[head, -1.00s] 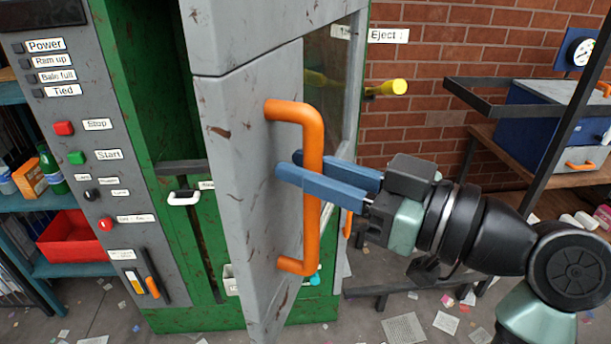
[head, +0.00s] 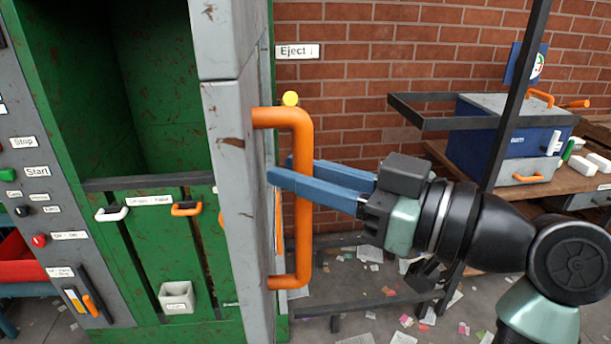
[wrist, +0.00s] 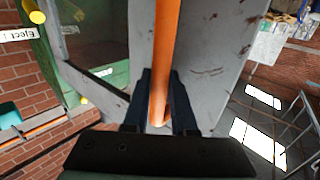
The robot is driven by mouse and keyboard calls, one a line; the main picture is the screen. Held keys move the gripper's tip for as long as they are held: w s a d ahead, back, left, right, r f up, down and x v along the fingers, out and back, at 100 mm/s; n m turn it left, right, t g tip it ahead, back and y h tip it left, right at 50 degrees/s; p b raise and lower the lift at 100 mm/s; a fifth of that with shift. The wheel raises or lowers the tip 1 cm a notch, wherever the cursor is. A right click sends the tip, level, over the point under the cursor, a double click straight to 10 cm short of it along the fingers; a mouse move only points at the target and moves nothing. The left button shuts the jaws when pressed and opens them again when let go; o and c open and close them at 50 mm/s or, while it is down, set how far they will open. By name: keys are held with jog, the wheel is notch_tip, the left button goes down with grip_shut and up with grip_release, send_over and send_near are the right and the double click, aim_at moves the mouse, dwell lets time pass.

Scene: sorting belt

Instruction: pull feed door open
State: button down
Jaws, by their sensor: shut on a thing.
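The grey feed door (head: 235,190) of the green baler (head: 160,80) stands swung wide open, seen nearly edge-on in the head view. Its orange bar handle (head: 303,200) runs upright on the door's right-hand face. My gripper (head: 285,176) is shut on the handle at its middle, with blue fingers on both sides of the bar. In the wrist view the orange handle (wrist: 165,50) passes between the two dark fingers (wrist: 160,100), with the scratched door panel (wrist: 205,70) behind it. The green chamber behind the door is open to view.
A control panel (head: 40,200) with labelled buttons is at the left. White (head: 112,214) and orange (head: 187,209) handles sit on the lower green front. A dark frame (head: 450,115) and a bench with a blue box (head: 510,125) stand at the right. Paper scraps litter the floor.

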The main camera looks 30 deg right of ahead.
jog(key=shift+s+d, duration=0.1)
jog(key=shift+d, duration=0.1)
jog(key=c, duration=0.7)
grip_release()
jog(key=shift+c, duration=0.2)
jog(key=b+v, duration=0.2)
jog(key=v, duration=1.1)
jog(key=shift+b, duration=0.35)
